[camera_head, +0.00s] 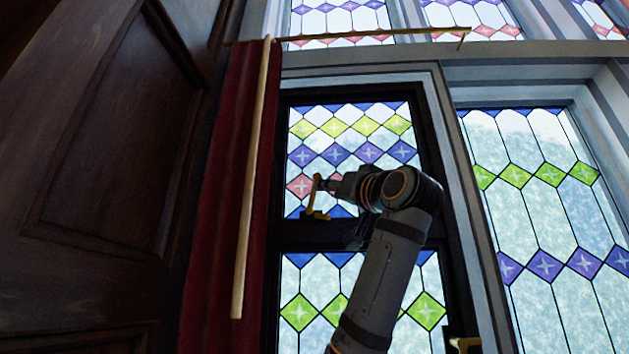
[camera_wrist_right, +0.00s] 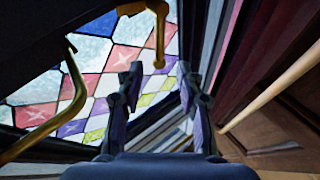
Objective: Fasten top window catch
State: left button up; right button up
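A brass catch (camera_head: 313,197) shows against the leaded panes of the dark-framed window (camera_head: 348,234), at its left side in the head view. My arm reaches up in front of the window, its end close to the catch; I cannot tell there whether they touch. In the right wrist view my right gripper (camera_wrist_right: 160,78) is open, with its two fingers apart and nothing held. A brass piece (camera_wrist_right: 160,35) hangs just beyond the fingertips. A curved brass bar (camera_wrist_right: 76,95) runs to the left of the fingers. My left gripper is not in view.
A pale wooden pole (camera_head: 251,180) hangs in front of a red curtain (camera_head: 218,200), left of the window. A brass rail (camera_head: 370,34) runs above. Dark wood panelling (camera_head: 110,170) fills the left. Another brass fitting (camera_head: 465,344) shows at the bottom.

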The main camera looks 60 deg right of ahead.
jog(key=p+x, duration=0.5)
jog(key=x, duration=0.4)
jog(key=shift+d+r, duration=0.15)
jog(key=shift+d, duration=0.1)
jog(key=shift+w, duration=0.35)
grip_shut()
